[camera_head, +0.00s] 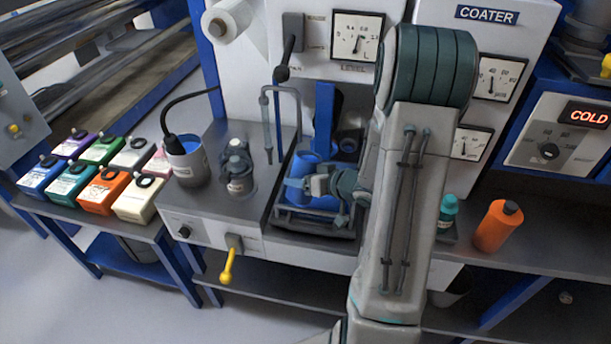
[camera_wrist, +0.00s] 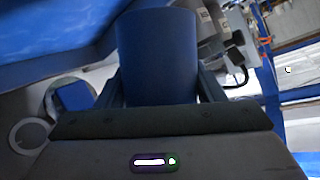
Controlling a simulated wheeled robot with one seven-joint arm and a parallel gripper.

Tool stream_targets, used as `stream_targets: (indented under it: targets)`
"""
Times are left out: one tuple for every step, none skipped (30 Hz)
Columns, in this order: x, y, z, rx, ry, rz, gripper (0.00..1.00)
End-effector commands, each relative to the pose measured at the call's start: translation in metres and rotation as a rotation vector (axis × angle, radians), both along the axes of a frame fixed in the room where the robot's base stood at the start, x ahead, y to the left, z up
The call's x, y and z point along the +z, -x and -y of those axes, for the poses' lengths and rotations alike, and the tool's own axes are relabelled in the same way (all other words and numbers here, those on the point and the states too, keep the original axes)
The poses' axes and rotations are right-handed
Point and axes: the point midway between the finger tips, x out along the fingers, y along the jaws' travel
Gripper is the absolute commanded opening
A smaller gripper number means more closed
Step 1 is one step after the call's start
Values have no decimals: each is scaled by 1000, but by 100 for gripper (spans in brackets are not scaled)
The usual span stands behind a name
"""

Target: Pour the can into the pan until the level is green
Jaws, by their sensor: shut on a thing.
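A blue can (camera_head: 303,166) is held by my gripper (camera_head: 298,187) over the dark pan (camera_head: 318,228) in the coater. In the head view the can is partly hidden by my gripper, and its tilt is hard to judge. Blue shows inside the pan. In the wrist view the blue can (camera_wrist: 158,50) sits between the fingers of my gripper (camera_wrist: 160,88), which is shut on it. The level gauge (camera_head: 356,38) is above and behind; its needle stands near the middle of the dial. I cannot make out a green zone. The can's mouth and any stream are not visible.
A grey pot (camera_head: 187,165) with a black hose stands left of the pan. A yellow-handled valve (camera_head: 228,262) hangs at the front. Several coloured containers (camera_head: 103,190) fill the left table. A teal bottle (camera_head: 447,213) and an orange bottle (camera_head: 496,228) stand right. A display reads COLD (camera_head: 588,115).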

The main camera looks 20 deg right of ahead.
Motion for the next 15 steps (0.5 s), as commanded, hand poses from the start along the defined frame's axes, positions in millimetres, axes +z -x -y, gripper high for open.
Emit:
stream_targets:
  targets:
    - [4,0,0,0,-8,-3,25]
    - [4,0,-1,1,-13,-7,25]
    - [5,0,-1,0,-21,-11,25]
    - [6,0,-1,0,-26,-15,25]
    - [6,1,-1,0,-32,-18,25]
    - [7,1,-2,1,-39,-22,25]
    - [7,1,-2,1,-44,-26,25]
    - [7,1,-2,1,-51,-30,25]
    - [8,1,-3,0,-59,-35,25]
    - [8,1,-3,1,-65,-38,25]
    - [9,2,-3,0,-71,-41,25]
    - [10,2,-3,1,-79,-46,25]
    - [10,2,-4,0,-85,-50,25]
    - [11,2,-4,0,-91,-53,25]
    - [11,2,-4,1,-98,-59,25]
